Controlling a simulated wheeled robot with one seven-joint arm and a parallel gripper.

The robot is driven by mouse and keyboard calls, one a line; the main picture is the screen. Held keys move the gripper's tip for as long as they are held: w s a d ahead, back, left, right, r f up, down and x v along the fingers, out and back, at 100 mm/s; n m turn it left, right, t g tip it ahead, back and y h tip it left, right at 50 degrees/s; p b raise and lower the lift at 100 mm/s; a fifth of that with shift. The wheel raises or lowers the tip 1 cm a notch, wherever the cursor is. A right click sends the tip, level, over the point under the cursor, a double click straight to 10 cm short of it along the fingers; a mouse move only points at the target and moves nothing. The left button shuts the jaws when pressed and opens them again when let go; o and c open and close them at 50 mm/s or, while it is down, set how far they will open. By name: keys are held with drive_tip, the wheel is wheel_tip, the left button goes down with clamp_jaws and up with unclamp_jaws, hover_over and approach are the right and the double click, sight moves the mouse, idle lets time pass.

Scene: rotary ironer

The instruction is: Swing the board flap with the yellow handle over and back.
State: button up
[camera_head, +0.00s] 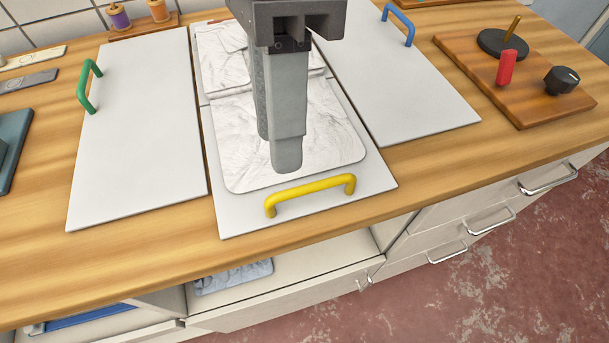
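The white board flap (240,222) lies flat on the wooden counter, in the middle of the three boards. Its yellow handle (310,193) is a bar standing up at the front edge. A white, marbled, creased cloth (240,150) lies flat over most of the flap, with a folded part towards the back. My gripper (276,152) points down over the cloth, behind the yellow handle and apart from it in the picture. One finger overlaps the other, so the gap between them is hidden. I see nothing held.
A board with a green handle (88,87) lies left and one with a blue handle (400,24) right. A wooden panel (540,105) at right carries a red grip, a rod and a black knob. Open shelves (300,282) and drawers (470,225) are below the counter edge.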

sight(307, 185)
drive_tip(key=shift+t+h, duration=0.4)
drive_tip(key=shift+h, duration=0.1)
drive_tip(key=f, duration=0.2)
drive_tip(key=d+f+b, duration=0.1)
drive_tip(key=f, duration=0.2)
drive_tip(key=d+f, duration=0.1)
drive_tip(key=f, duration=0.1)
drive_tip(key=shift+w+d+f+b, duration=0.1)
drive_tip(key=shift+d+f+b, duration=0.1)
drive_tip(key=shift+b, duration=0.15)
drive_tip(key=shift+c, duration=0.2)
clamp_jaws()
idle(0.7)
